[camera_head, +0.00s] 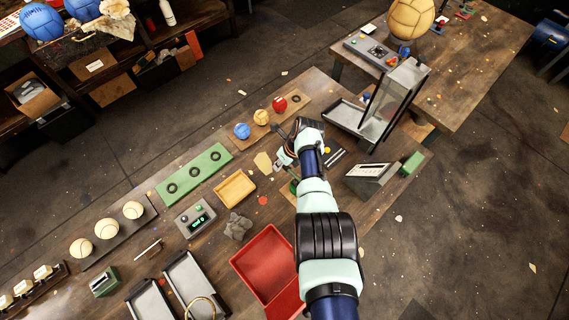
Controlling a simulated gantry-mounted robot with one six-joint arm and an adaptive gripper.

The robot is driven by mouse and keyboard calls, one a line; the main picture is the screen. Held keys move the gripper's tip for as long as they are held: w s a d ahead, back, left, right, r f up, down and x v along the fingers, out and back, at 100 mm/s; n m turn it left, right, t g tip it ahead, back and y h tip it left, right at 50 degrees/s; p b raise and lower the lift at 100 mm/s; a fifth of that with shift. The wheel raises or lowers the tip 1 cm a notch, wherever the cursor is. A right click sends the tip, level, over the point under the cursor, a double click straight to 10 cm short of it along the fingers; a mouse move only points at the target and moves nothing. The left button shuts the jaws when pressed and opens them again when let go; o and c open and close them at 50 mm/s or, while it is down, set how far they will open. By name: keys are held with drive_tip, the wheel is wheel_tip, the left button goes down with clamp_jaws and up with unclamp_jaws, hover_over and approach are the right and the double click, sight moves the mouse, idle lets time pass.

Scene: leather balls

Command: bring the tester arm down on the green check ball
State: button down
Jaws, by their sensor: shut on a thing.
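My gripper (286,146) is at the middle of the long workbench, pointing left and largely covered by my own wrist. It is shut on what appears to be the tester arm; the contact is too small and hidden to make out. A grey and dark tester (283,159) shows just below the fingers, and a bit of green shows beside my forearm. I cannot make out the green check ball. A rack behind holds a blue ball (242,131), a yellow ball (261,117) and a red ball (280,104), with an empty ring (297,98) at its right end.
A green strip with rings (195,173), a yellow tray (235,189) and a control box (196,219) lie left of my arm. A red bin (266,262) stands below. A framed grey stand (372,120) and a sloped display box (368,178) are to the right.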

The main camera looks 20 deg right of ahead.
drive_tip(key=shift+s+f, duration=0.2)
drive_tip(key=shift+f, duration=0.2)
drive_tip(key=c, duration=1)
unclamp_jaws()
drive_tip(key=shift+d+r, duration=0.1)
drive_tip(key=shift+d, duration=0.1)
drive_tip(key=shift+w, duration=0.1)
drive_tip(key=shift+r, duration=0.1)
drive_tip(key=shift+r, duration=0.45)
drive_tip(key=v, duration=1.1)
